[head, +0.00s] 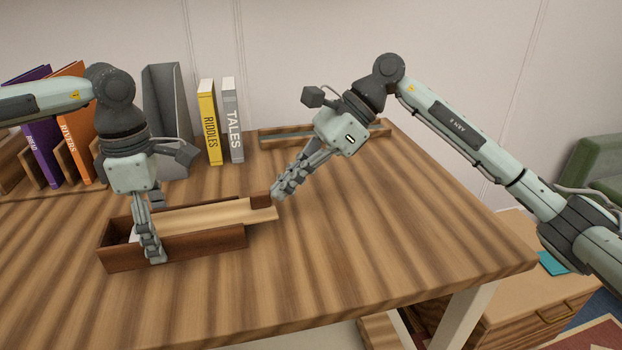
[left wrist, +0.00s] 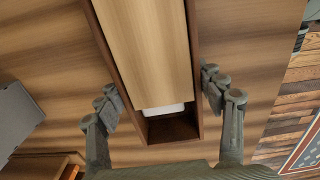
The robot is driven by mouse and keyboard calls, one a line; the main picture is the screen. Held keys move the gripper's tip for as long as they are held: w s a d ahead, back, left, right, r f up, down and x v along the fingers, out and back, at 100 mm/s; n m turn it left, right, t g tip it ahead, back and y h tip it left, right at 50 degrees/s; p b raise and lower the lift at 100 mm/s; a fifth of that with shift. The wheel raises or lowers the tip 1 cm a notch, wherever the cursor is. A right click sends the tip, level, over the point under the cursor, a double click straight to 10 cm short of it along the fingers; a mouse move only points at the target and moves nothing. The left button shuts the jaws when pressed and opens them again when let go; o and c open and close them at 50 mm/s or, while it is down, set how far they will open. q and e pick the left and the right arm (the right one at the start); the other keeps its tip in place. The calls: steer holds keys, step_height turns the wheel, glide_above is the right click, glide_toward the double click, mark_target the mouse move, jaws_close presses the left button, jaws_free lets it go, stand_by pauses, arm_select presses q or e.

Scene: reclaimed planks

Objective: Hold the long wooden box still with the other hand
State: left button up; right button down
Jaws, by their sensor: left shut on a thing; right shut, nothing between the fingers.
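The long wooden box (head: 195,247) lies on the table, dark brown, with a pale lid (head: 205,218). The lid sticks out past the box's right end and carries a dark block (head: 261,200) there. My left gripper (head: 154,226) is shut across the box near its left end, one finger outside each long wall, as the left wrist view (left wrist: 160,92) shows. The uncovered end shows part of a white thing (left wrist: 164,109) inside. My right gripper (head: 278,194) is shut and empty, its tips close beside the dark block; I cannot tell whether they touch.
A yellow book (head: 209,122) and a grey book (head: 233,120) stand at the back, beside a grey file holder (head: 168,98). Purple and orange books (head: 75,125) stand at the left. A shallow tray (head: 290,137) lies at the back. The table's right and front are clear.

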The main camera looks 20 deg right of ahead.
mark_target(233, 212)
steer(key=a, duration=0.6)
steer(key=shift+a, duration=0.1)
arm_select(q)
steer(key=shift+d, duration=0.1)
arm_select(e)
steer(key=shift+s+a, duration=0.1)
steer(key=shift+d, duration=0.5)
steer(key=d, duration=0.3)
steer(key=shift+d, duration=0.2)
steer(key=v, duration=1)
